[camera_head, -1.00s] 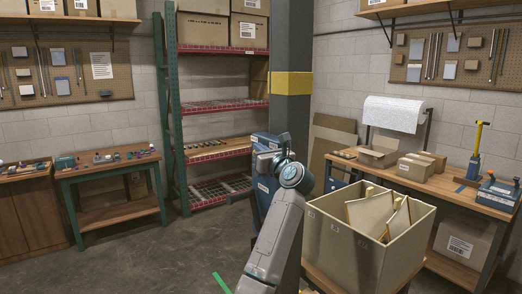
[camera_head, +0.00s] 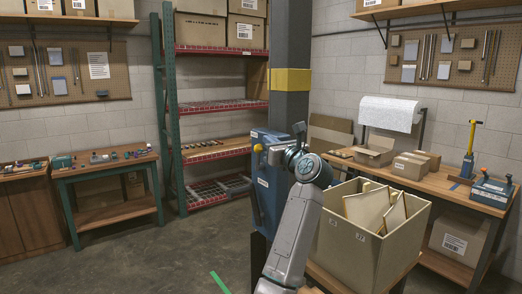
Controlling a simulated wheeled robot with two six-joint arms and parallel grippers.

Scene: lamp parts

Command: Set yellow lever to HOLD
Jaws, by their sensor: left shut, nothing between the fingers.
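A blue box (camera_head: 267,192) with pale labels is fixed to the side of the grey column. A small yellow knob (camera_head: 258,148), apparently the yellow lever's end, shows near the top of its left side. The lever's shaft and any HOLD marking cannot be made out. My left gripper (camera_head: 274,155) is shut and empty, just right of the yellow knob and in front of the blue box's upper part. I cannot tell whether it touches the lever. My left arm hides part of the box. My right gripper is not in view.
A beige bin (camera_head: 362,250) with upright boards stands close to the right of my arm. A workbench (camera_head: 448,188) with cartons and a yellow-handled tool (camera_head: 471,140) is at the right. A green-posted rack (camera_head: 172,100) stands behind. The floor at left is open.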

